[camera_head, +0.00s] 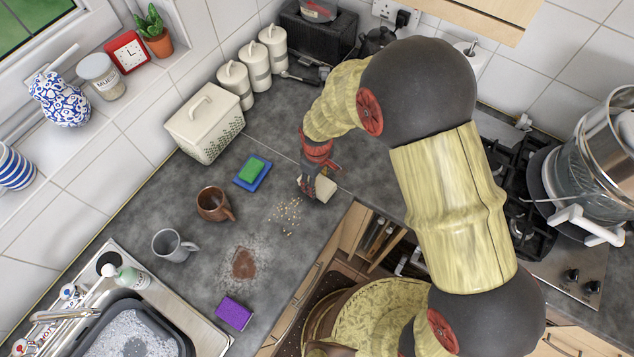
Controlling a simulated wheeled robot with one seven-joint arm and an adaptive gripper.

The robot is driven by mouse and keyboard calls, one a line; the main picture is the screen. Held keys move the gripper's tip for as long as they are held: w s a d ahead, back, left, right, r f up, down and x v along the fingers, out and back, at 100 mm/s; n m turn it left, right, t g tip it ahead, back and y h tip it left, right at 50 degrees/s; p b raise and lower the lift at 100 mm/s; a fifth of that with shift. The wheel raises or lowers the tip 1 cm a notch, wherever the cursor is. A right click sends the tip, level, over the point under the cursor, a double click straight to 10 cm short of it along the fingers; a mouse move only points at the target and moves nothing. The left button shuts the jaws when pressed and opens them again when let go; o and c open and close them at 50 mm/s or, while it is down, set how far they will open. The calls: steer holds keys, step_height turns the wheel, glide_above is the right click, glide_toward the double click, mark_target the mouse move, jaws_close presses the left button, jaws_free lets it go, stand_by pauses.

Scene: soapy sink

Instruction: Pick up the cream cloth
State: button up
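A small cream-coloured thing (325,188), which looks like the cream cloth, is at the right part of the counter near its front edge. My gripper (312,187) points down right at it, with its dark fingers against or just beside the cream thing. The fingers hide part of it. I cannot tell whether the fingers are closed on it or whether it rests on the counter.
Crumbs (288,214) lie just left of my gripper. A green sponge (252,169) on a blue one, a brown mug (214,204), a grey mug (173,246), a brown spill (243,263) and a purple sponge (233,314) are farther left. The hob (520,200) is right.

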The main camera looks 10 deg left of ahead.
steer(key=s+d+r, duration=0.1)
steer(key=r, duration=0.1)
steer(key=s+d+r, duration=0.1)
steer(key=r, duration=0.2)
steer(key=s+r, duration=0.2)
steer(key=shift+d+r, duration=0.4)
steer(key=s+d+r, duration=0.4)
steer(key=s+d, duration=0.1)
steer(key=s, duration=0.2)
steer(key=shift+s+d, duration=0.15)
steer(key=shift+d, duration=0.15)
steer(key=o, duration=0.6)
steer(key=c, duration=0.4)
steer(key=shift+c, duration=0.5)
